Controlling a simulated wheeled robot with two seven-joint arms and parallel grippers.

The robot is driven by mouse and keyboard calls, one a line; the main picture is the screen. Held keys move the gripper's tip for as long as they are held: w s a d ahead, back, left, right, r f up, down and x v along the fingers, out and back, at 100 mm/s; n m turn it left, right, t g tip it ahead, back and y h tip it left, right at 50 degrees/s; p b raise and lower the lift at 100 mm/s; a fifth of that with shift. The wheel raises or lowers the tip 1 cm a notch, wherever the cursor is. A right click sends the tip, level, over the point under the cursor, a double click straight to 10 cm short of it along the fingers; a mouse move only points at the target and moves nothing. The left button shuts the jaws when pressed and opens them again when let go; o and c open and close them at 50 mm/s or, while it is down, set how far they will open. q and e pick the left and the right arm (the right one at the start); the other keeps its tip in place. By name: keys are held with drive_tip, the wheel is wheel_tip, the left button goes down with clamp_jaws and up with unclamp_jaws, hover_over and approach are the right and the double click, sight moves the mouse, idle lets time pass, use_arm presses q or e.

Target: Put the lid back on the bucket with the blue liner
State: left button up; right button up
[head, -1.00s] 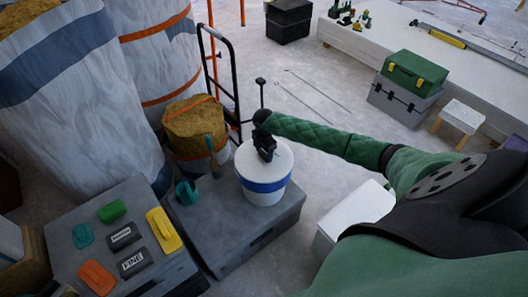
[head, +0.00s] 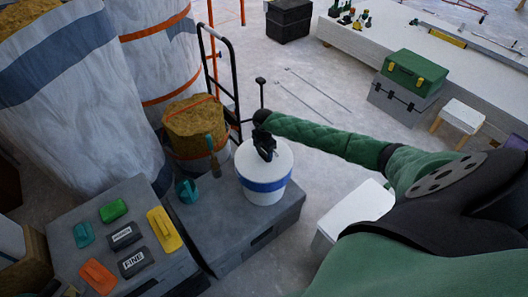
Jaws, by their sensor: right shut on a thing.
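A white bucket (head: 263,186) with a blue band around it stands upright on a grey box. A flat white lid (head: 281,160) covers its top; any liner inside is hidden. My right gripper (head: 267,157) reaches in from the right, points down over the middle of the lid and is shut on it. The part between the fingers is hidden by the gripper. I cannot tell whether the lid is fully seated on the rim. My left gripper is not in view.
The grey box (head: 240,248) under the bucket also bears a teal tool (head: 187,190). A strapped brown bundle (head: 194,127) and a black hand truck (head: 233,75) stand close behind. Sanding blocks lie on another grey box (head: 165,272) at left. A white box (head: 352,214) stands to the right.

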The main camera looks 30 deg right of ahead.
drive_tip(key=o, duration=1.4)
drive_tip(key=shift+r, duration=0.15)
drive_tip(key=shift+r+p, duration=3.1)
drive_tip(key=shift+r, duration=0.3)
clamp_jaws()
